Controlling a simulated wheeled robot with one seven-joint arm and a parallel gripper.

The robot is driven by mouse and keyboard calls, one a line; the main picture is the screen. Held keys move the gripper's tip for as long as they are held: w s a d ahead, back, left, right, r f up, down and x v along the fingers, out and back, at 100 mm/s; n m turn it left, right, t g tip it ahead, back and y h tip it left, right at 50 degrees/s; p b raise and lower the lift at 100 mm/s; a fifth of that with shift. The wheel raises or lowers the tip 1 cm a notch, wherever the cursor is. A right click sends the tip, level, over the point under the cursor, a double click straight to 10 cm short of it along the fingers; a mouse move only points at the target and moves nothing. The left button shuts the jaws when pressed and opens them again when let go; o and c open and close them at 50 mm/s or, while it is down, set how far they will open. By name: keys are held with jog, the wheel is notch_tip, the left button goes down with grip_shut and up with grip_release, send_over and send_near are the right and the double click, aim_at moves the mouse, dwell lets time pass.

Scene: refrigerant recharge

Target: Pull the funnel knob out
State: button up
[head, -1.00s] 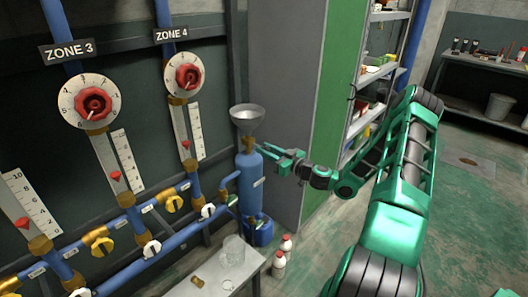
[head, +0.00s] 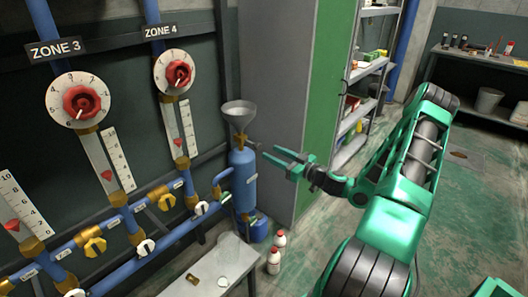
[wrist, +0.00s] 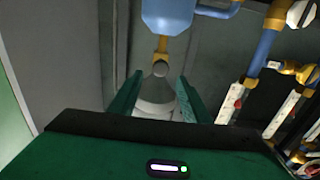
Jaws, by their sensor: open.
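The funnel (head: 239,112) is a grey cone standing on top of a blue cylinder (head: 243,178), with a brass neck (head: 239,141) between them. The small grey funnel knob (head: 256,146) sticks out to the right of the neck. My gripper (head: 269,153) is open and empty, just right of the knob, its fingers pointing towards it. In the wrist view the scene is upside down. Whether anything touches, I cannot tell.
Pipes with yellow and white valves (head: 95,243) and red-handled dials (head: 82,102) line the wall at left. A low bench (head: 205,270) with a clear jug (head: 229,250) stands below. White bottles (head: 274,260) stand on the floor. A grey-green cabinet (head: 300,110) rises behind my gripper.

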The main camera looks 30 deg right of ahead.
jog(key=shift+v, duration=1.35)
jog(key=s+a+f+n+g+y, duration=0.2)
jog(key=s+a+n+g, duration=0.1)
jog(key=s+a+g, duration=0.85)
jog(key=s+d+r+m+g+h, duration=0.1)
jog(key=s+r+m+g+h, duration=0.2)
jog(key=s, duration=0.9)
jog(key=s+d+r+m+g+h, duration=0.2)
jog(key=s+r+m+g+h, duration=0.1)
jog(key=s+r+m, duration=0.7)
notch_tip(320, 180, up, 3)
jog(key=shift+s+d+r+h, duration=0.1)
jog(key=shift+s+d+h, duration=0.2)
jog(key=shift+s+h, duration=0.6)
jog(key=shift+s, duration=0.2)
